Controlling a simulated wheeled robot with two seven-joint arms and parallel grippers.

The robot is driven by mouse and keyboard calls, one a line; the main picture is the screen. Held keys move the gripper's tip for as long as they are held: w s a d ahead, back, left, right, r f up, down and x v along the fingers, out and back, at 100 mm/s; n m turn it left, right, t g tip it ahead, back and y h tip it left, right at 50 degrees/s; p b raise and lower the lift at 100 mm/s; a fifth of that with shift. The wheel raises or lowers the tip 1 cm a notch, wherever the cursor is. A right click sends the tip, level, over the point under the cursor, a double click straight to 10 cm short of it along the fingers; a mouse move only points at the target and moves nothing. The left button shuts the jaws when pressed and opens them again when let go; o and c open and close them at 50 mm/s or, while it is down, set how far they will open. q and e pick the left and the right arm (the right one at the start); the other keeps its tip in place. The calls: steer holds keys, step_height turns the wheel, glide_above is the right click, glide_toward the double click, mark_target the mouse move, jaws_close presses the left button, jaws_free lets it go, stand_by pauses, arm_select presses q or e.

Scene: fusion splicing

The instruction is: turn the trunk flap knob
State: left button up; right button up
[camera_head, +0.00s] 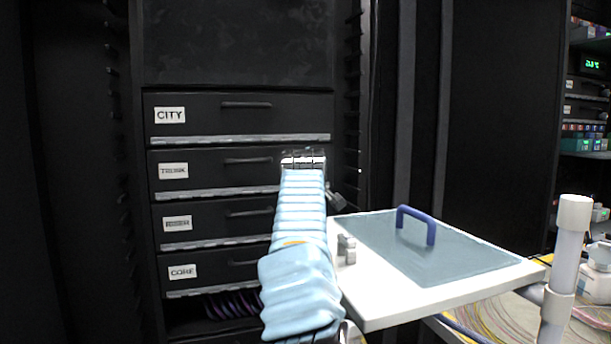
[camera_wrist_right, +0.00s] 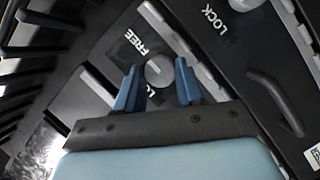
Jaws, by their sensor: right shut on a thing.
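The trunk flap (camera_head: 210,180) is the second drawer front down in the black rack, with a blurred label that looks like TRUNK. My right arm, in a light blue sleeve, reaches its right end and hides the knob in the head view. In the right wrist view the round grey knob (camera_wrist_right: 158,72) sits between the two blue fingers of my right gripper (camera_wrist_right: 157,84), which is shut on it. The word FREE shows beside the knob; a second word, starting with LO, is partly hidden. My left gripper is not in view.
The CITY flap (camera_head: 240,118) is above, and two more flaps, the lowest labelled CORE (camera_head: 215,270), are below. A white board with a grey mat (camera_head: 370,235) and a blue handle (camera_head: 416,222) stands right of my arm. A white post (camera_head: 566,265) stands further right.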

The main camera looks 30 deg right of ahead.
steer(key=shift+f+n+t+h, duration=0.15)
steer(key=shift+n+t+h, duration=0.35)
steer(key=shift+n, duration=0.9)
steer(key=shift+f+n+t+h, duration=0.1)
steer(key=shift+n+t+h, duration=0.35)
steer(key=shift+n, duration=0.95)
steer(key=o, duration=1)
steer(key=shift+o, duration=0.2)
steer(key=shift+a, duration=0.1)
steer(key=b+v, duration=0.1)
steer(key=v, duration=1.2)
steer(key=shift+s+a, duration=0.25)
steer(key=shift+a, duration=0.1)
